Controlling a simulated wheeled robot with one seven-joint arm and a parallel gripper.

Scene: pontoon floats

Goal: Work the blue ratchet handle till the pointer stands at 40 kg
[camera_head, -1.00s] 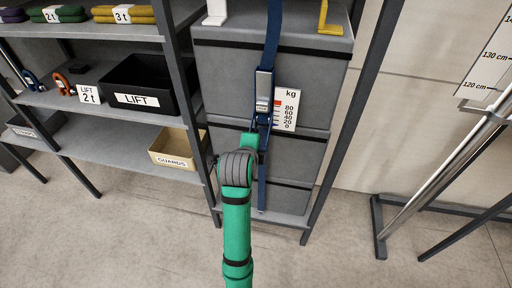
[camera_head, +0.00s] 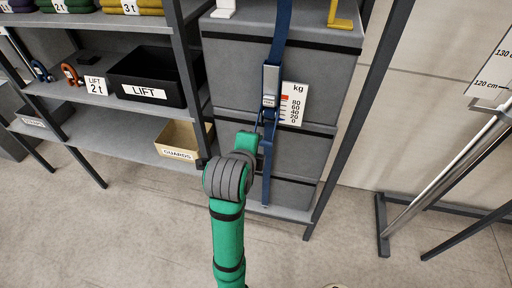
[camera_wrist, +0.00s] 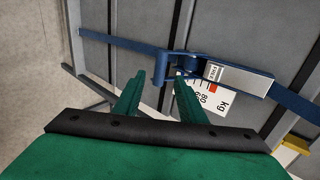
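The blue ratchet (camera_head: 270,88) sits on a blue strap (camera_head: 279,35) that runs down the front of the grey crates. In the wrist view the ratchet body (camera_wrist: 238,78) carries a pale label, and its blue handle frame (camera_wrist: 163,92) shows toward my fingers. My gripper (camera_wrist: 158,84) has its two green fingers apart, one on each side of the handle frame; I see no clear contact. The white kg scale (camera_head: 293,104) is beside the ratchet, with a red mark near the top by 80. I cannot make out the pointer's exact reading.
A dark shelf frame (camera_head: 184,75) stands left of the crates, with a black LIFT bin (camera_head: 150,92) and a GUARDS box (camera_head: 178,155). A slanted dark post (camera_head: 360,120) is on the right. A metal stand (camera_head: 440,185) is further right. The floor in front is clear.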

